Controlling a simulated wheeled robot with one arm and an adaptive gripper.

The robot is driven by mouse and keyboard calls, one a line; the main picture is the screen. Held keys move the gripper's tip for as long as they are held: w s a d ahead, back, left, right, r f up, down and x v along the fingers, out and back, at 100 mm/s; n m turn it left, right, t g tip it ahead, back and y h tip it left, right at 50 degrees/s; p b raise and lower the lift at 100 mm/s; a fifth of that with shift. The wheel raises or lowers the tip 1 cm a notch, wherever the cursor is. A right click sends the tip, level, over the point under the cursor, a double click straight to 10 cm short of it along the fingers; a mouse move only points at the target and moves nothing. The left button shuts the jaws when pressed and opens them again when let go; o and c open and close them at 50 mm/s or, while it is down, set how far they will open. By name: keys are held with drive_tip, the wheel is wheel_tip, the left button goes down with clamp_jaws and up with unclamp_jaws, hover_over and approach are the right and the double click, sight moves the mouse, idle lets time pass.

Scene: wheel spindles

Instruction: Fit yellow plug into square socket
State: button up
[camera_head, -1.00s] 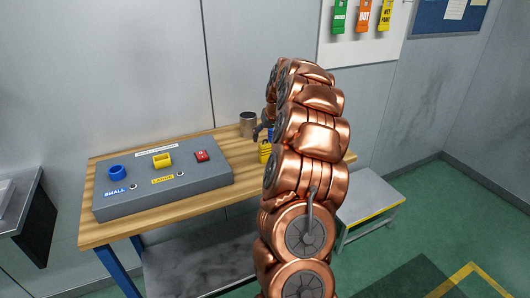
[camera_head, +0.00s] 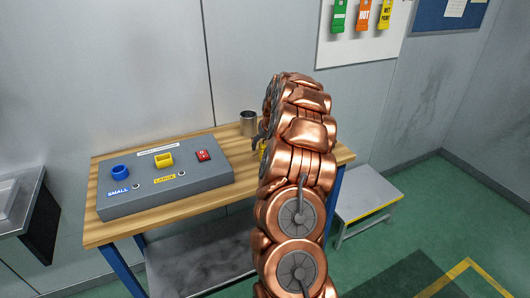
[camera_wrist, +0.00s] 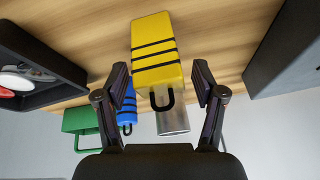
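The yellow plug (camera_wrist: 155,40) is a block with black stripes and a black loop handle. It stands on the wooden table. My gripper (camera_wrist: 160,75) is open, with one finger on each side of the plug and a visible gap on both sides. In the head view, my arm hides most of the plug (camera_head: 263,149) and much of the gripper. The yellow square socket (camera_head: 164,160) is on top of the grey console (camera_head: 200,180), left of my arm, above a LARGE label.
The console also has a blue round socket (camera_head: 121,171) and a red switch (camera_head: 204,155). A metal cup (camera_head: 248,122) stands at the table's back. In the wrist view, a blue striped plug (camera_wrist: 126,108), a green object (camera_wrist: 80,122) and a dark tray (camera_wrist: 60,65) are at left.

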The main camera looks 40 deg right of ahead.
sight(264, 142)
drive_tip(key=c, duration=1.1)
drive_tip(key=shift+o, duration=0.2)
drive_tip(key=shift+r+b, duration=1)
drive_tip(key=shift+r, duration=0.8)
drive_tip(key=s+a+r+b, duration=0.1)
drive_tip(key=s+a+b, duration=0.3)
drive_tip(key=s+a, duration=0.6)
drive_tip(key=shift+s+a+r+b, duration=0.2)
drive_tip(key=shift+s+a+b, duration=0.1)
drive_tip(key=shift+a, duration=0.7)
